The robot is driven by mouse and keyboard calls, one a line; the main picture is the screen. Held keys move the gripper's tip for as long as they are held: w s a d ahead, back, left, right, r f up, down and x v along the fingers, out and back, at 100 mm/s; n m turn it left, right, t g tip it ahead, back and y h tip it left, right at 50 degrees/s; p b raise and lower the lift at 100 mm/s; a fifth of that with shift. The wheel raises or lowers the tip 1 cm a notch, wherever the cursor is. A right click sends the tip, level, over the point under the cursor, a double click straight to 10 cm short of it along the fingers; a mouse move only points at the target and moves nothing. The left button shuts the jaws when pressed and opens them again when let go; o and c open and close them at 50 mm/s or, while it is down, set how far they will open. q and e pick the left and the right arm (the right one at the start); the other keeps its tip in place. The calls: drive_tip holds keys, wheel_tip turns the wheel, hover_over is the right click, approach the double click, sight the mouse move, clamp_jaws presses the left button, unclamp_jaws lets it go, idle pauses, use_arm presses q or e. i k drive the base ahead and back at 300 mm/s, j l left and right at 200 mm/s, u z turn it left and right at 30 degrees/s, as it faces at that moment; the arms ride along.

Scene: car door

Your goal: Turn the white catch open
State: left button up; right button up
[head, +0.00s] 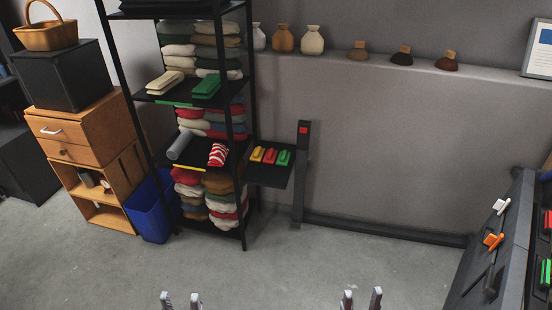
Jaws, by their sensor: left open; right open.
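The white catch (501,206) is at the right of the head view, on the upper part of a dark grey panel (487,222). It is small and sits at a slant; its exact turn is hard to tell. An orange catch (492,241) sits below it on the same panel. My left gripper (181,300) is open and empty at the bottom edge, left of centre. My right gripper (362,299) is open and empty at the bottom edge, right of centre. Only the fingertips of both show. Both are well apart from the white catch, the right one being closer in the picture.
A black shelf rack (248,120) with folded cloths stands at the back left, beside a blue bin (150,210) and a wooden cabinet (75,135). A small tray (270,172) holds coloured pieces. Red and green pieces (546,272) sit at the right edge. The middle floor is clear.

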sight(501, 206)
drive_tip(key=i+j+z, duration=0.1)
drive_tip(key=j, duration=0.25)
drive_tip(key=i+j+z, duration=0.1)
drive_tip(key=i+j, duration=0.2)
drive_tip(key=i+j+z, duration=0.1)
drive_tip(key=j, duration=0.3)
drive_tip(key=z, duration=1.7)
drive_tip(key=i+j, duration=0.6)
drive_tip(key=i+j+u, duration=0.1)
drive_tip(key=i+j, duration=1.1)
drive_tip(key=i, duration=0.2)
drive_tip(key=u, duration=0.05)
